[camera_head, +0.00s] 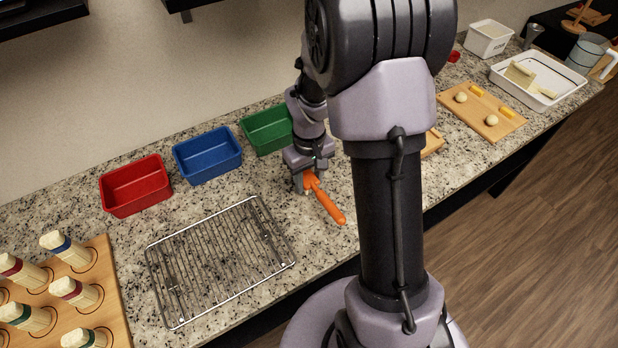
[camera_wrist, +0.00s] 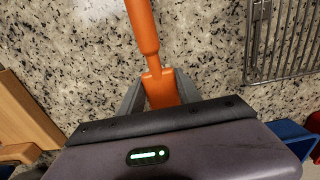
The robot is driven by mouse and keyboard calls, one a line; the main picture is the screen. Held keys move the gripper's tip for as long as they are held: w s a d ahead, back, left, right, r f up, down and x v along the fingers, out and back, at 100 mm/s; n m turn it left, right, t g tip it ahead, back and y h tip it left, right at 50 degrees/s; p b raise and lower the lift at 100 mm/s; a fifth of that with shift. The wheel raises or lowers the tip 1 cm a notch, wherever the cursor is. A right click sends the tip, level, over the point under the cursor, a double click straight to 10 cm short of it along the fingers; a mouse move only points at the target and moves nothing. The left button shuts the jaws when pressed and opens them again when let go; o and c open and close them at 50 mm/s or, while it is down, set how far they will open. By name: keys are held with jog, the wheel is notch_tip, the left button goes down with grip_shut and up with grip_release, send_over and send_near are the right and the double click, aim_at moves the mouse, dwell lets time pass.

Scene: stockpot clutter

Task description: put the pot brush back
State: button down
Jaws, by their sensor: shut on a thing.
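An orange tool with a long handle (camera_head: 329,206), which I take for the pot brush, is in my gripper (camera_head: 304,181). Its handle slants down to the right in the head view, over the speckled counter. In the wrist view the orange tool (camera_wrist: 144,28) runs upward from between the grey fingers of my gripper (camera_wrist: 160,92), which are shut on its wider part. The rest of that part is hidden by my gripper. I cannot tell whether the tool touches the counter.
A wire rack (camera_head: 220,258) lies at front left. Red (camera_head: 137,190), blue (camera_head: 208,158) and green (camera_head: 262,132) bins line the wall. A wooden board (camera_head: 104,262) with several banded pegs is far left. My arm hides some counter; another board (camera_head: 481,112) and white tray (camera_head: 552,90) are right.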

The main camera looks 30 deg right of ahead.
jog(key=shift+f+b, duration=0.5)
jog(key=shift+f, duration=0.1)
jog(key=c, duration=0.7)
grip_release()
jog(key=shift+c, duration=0.2)
